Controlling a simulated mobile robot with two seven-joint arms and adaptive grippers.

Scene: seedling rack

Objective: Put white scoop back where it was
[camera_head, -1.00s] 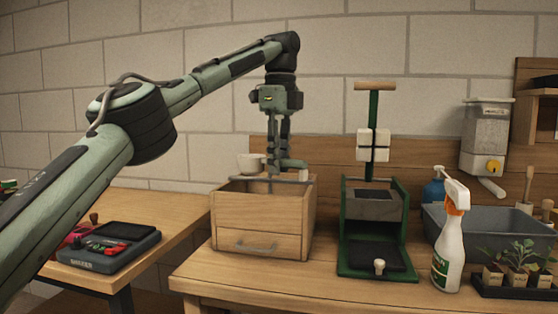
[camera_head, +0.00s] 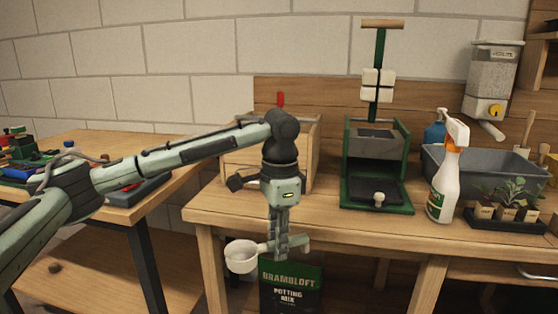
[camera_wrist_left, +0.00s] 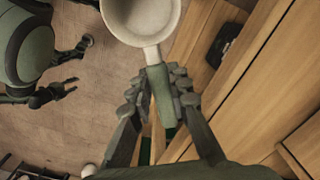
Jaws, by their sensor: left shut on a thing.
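The white scoop (camera_head: 242,257) has a round cup and a green handle. My left gripper (camera_head: 281,246) is shut on the handle and holds the scoop in front of the bench's front edge, below the top's height. The cup points left with its opening up. In the left wrist view, the scoop's cup (camera_wrist_left: 142,15) looks empty, and its handle (camera_wrist_left: 159,92) sits between the fingers of my left gripper (camera_wrist_left: 160,85).
A wooden drawer box (camera_head: 238,165) with something red standing up in it is partly hidden behind my arm. A potting mix bag (camera_head: 291,290) is below the scoop. A green press (camera_head: 376,196), spray bottle (camera_head: 447,180), grey tub (camera_head: 490,163) and seedling tray (camera_head: 500,221) stand right.

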